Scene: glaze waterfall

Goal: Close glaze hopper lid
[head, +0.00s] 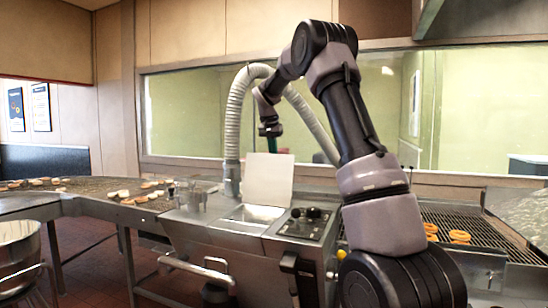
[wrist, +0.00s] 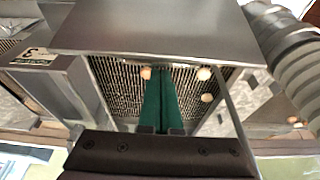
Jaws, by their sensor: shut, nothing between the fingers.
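The glaze hopper lid (head: 268,180) is a pale flat panel standing open, nearly upright, at the back of the hopper opening (head: 256,213). In the wrist view the lid (wrist: 150,28) is a grey plate across the top. My gripper (head: 272,146) is at the lid's upper edge, pointing down, and its fingertips seem to pass behind the lid. In the wrist view my gripper's green fingers (wrist: 160,76) are together and empty, with their tips close to the lid's edge. I cannot tell whether they touch it.
A ribbed white hose (head: 236,115) arches up behind the hopper and shows beside the lid in the wrist view (wrist: 292,60). A control panel with knobs (head: 308,222) is right of the opening. Conveyors with doughnuts lie left (head: 110,190) and right (head: 450,230).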

